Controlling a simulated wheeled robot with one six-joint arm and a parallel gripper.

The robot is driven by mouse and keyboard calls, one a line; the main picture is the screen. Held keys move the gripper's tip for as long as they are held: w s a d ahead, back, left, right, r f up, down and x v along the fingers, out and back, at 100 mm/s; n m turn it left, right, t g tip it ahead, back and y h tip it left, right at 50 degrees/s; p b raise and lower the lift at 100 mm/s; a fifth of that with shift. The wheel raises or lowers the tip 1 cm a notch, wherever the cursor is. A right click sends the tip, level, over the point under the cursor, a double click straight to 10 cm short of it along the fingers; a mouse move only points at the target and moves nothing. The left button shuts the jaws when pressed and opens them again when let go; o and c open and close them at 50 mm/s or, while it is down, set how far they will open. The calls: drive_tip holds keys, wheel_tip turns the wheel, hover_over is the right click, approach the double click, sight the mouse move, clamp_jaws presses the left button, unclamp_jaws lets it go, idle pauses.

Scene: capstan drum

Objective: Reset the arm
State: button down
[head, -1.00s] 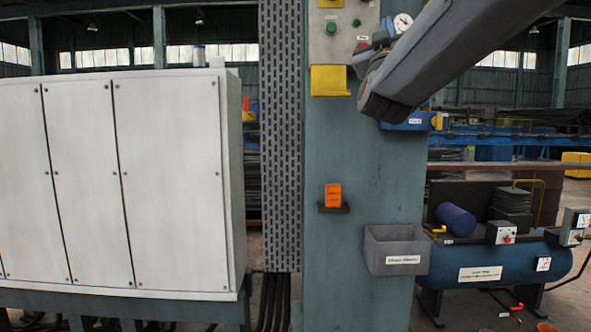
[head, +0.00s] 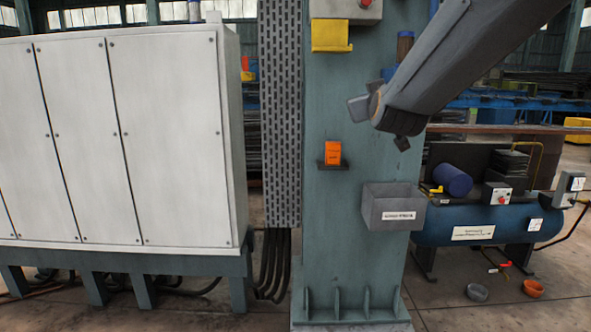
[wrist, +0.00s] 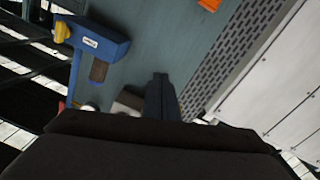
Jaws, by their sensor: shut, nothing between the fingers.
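My arm reaches in from the upper right in the head view, in front of the green column (head: 340,230). Its end parts show at the left of the link, near the column's right edge. My gripper's fingers are not clearly made out there. In the wrist view my gripper (wrist: 161,84) shows as two dark fingers lying together, shut and empty. The column's green face (wrist: 150,40) lies beyond them. No thing touches the fingers in that view.
The column carries an orange box (head: 333,153) on a small shelf, a yellow bracket (head: 331,35) and a grey bin (head: 393,206). A white cabinet (head: 170,140) stands left, a blue tank (head: 480,228) right. A blue fixture (wrist: 95,42) with a yellow knob shows in the wrist view.

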drive_tip(key=s+f+m+g+y, duration=0.1)
drive_tip(key=s+f+g, duration=0.45)
drive_tip(key=f, duration=0.75)
drive_tip(key=s+f+g, duration=0.4)
drive_tip(key=s+f, duration=0.2)
drive_tip(key=f, duration=0.8)
drive_tip(key=s+f+g, duration=0.2)
drive_tip(key=s+f, duration=0.2)
drive_tip(key=s, duration=0.3)
drive_tip(key=s+d+f+m+g, duration=0.1)
drive_tip(key=s+f+g, duration=0.2)
drive_tip(key=s+f, duration=0.2)
drive_tip(key=s+f+m+g, duration=0.1)
drive_tip(key=s+f+g, duration=0.2)
drive_tip(key=s, duration=0.7)
drive_tip(key=shift+s+d+f, duration=0.2)
drive_tip(key=shift+d+f, duration=0.1)
drive_tip(key=shift+f, duration=0.45)
drive_tip(key=shift+w, duration=0.1)
